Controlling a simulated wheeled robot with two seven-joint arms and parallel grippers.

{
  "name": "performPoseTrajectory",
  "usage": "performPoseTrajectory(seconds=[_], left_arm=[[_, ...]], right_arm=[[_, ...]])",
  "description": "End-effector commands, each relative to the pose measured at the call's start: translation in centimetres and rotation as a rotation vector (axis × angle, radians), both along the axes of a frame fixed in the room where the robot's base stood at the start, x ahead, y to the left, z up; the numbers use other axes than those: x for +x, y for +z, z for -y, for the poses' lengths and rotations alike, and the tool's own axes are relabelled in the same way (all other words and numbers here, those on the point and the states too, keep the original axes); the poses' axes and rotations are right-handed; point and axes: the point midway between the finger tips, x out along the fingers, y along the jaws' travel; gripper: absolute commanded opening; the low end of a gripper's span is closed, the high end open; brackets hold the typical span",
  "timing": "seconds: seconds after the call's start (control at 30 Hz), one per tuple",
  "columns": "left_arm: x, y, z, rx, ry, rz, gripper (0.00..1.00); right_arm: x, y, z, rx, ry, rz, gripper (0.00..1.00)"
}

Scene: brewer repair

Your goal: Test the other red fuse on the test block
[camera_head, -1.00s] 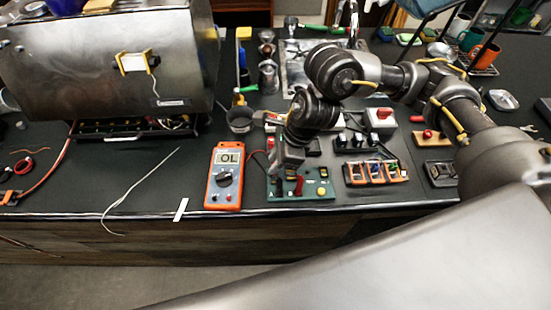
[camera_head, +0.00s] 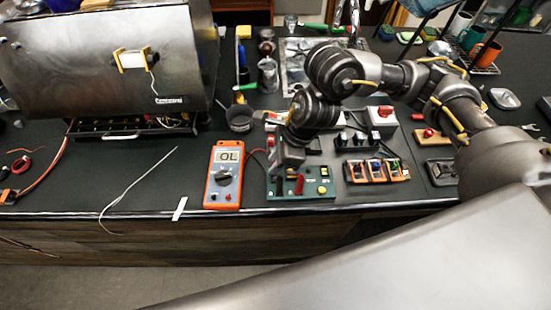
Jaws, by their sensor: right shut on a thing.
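The green test block (camera_head: 318,193) lies near the table's front edge, with an upright red part (camera_head: 299,184), a dark part beside it and a yellow button. My right gripper (camera_head: 289,168) points down over the block's left half. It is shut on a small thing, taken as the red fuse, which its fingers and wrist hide. I cannot tell whether that thing touches the block. The orange multimeter (camera_head: 223,175) left of the block reads OL. My left gripper is not in view.
Orange-edged bins (camera_head: 366,171) with small coloured parts stand right of the block. A red-knobbed switch box (camera_head: 382,118) is behind them. A steel brewer housing (camera_head: 110,60) fills the back left. A thin pale wire (camera_head: 135,185) lies on the open left table.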

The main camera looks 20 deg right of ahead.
Motion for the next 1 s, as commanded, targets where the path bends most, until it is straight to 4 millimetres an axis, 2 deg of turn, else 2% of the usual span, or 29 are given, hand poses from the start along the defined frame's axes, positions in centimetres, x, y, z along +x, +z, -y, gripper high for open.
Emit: performPoseTrajectory(seconds=[1.0], left_arm=[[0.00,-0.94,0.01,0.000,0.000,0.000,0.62]], right_arm=[[0.01,-0.46,-0.04,0.001,0.001,0.002,0.00]])
